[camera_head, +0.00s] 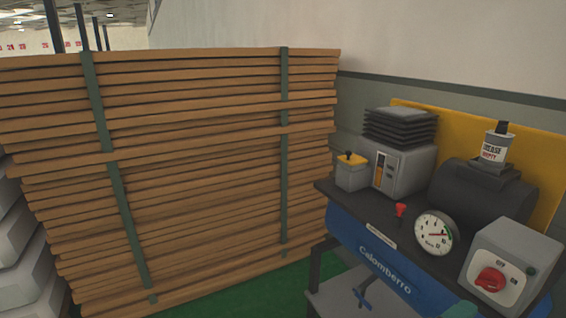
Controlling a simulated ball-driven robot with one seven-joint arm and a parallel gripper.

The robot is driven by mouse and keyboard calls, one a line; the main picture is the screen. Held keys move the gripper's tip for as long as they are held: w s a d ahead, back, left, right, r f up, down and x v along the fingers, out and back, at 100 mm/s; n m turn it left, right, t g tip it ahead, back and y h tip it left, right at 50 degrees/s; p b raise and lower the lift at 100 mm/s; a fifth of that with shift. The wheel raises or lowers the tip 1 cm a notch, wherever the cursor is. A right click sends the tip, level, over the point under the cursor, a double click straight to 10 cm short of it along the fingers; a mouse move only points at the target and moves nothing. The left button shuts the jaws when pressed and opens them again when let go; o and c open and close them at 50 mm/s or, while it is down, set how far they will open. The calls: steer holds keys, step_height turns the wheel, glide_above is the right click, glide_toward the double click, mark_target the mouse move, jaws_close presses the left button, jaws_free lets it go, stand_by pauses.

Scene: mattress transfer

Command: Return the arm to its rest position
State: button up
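My arm and my gripper are not in view in the head camera. No mattress can be made out for certain. The view is filled by a tall stack of brown wooden boards (200,170) on the left and middle, and a machine with a blue front (375,262) on the right.
Green straps (122,205) run down the board stack. The machine carries a round gauge (436,235), a grey box with a red knob (508,268) and a grease can (495,145). White stacked blocks (22,235) stand at the left edge. A strip of green floor (270,295) shows between stack and machine.

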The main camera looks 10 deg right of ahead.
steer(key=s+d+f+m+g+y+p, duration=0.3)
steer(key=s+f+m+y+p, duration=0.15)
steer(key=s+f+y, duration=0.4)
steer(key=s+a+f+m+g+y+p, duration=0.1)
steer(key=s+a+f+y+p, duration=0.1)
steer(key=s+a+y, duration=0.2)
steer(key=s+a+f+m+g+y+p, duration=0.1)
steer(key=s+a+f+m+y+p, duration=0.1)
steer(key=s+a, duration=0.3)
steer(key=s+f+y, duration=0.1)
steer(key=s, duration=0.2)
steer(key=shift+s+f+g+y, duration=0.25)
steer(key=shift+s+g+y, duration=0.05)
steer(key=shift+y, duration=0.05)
